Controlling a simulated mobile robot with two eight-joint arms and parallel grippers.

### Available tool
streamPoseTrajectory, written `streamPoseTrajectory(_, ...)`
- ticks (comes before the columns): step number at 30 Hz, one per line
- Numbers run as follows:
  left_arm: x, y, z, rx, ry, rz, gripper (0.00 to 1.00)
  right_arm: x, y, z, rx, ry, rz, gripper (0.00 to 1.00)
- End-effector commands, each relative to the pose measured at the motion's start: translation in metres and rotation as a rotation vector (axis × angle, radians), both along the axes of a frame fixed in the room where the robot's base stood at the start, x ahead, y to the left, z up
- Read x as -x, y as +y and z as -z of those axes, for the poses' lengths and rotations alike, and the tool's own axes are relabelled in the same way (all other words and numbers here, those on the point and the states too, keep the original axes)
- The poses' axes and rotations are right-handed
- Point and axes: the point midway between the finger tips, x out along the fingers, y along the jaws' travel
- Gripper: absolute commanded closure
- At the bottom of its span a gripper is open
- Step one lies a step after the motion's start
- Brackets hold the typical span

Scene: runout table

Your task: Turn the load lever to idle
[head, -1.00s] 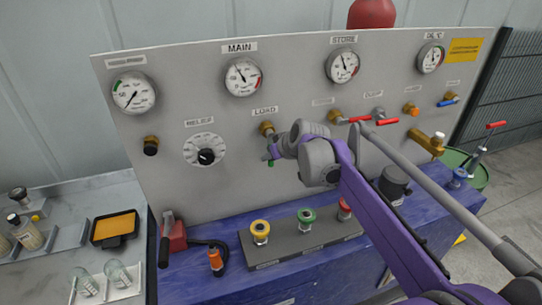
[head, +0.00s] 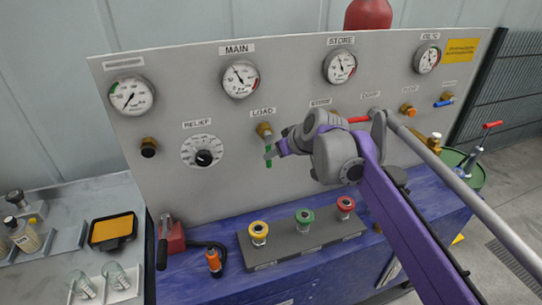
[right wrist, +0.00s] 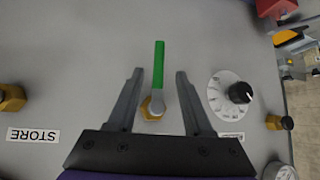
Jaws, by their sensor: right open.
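The load lever (head: 268,161) is green and hangs straight down from its brass valve under the LOAD label on the grey panel. In the right wrist view the lever (right wrist: 159,66) points up in the picture, since that view is upside down. My right gripper (head: 274,151) is at the lever. In the right wrist view, its open fingers (right wrist: 159,73) stand one on each side of the lever, with a gap to both. In the head view the gripper partly covers the lever. My left gripper is not in view.
The RELIEF dial (head: 203,151) is left of the lever. A red-handled valve (head: 350,120) is to the right, partly behind my arm. Below, a grey block (head: 290,252) with yellow, green and red knobs stands on the blue bench (head: 200,290).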

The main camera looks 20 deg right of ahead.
Motion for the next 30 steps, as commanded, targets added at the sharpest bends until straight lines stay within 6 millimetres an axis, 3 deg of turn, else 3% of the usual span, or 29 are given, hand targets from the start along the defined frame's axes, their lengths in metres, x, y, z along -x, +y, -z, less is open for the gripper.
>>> streamPoseTrajectory(9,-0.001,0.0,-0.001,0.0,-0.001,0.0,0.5,0.024,-0.008,-0.026,-0.001,-0.001,0.001,0.49)
streamPoseTrajectory(23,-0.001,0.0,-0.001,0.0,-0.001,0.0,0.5,0.027,-0.007,-0.026,0.0,0.001,0.001,0.49)
streamPoseTrajectory(26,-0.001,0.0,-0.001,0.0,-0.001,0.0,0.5,0.041,-0.004,-0.016,-0.001,0.019,0.008,0.49)
streamPoseTrajectory(29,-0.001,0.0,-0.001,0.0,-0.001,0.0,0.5,0.077,0.004,0.011,0.001,0.062,0.031,0.49)
streamPoseTrajectory(30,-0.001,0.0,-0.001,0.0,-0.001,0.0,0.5,0.097,0.007,0.026,0.004,0.085,0.045,0.49)
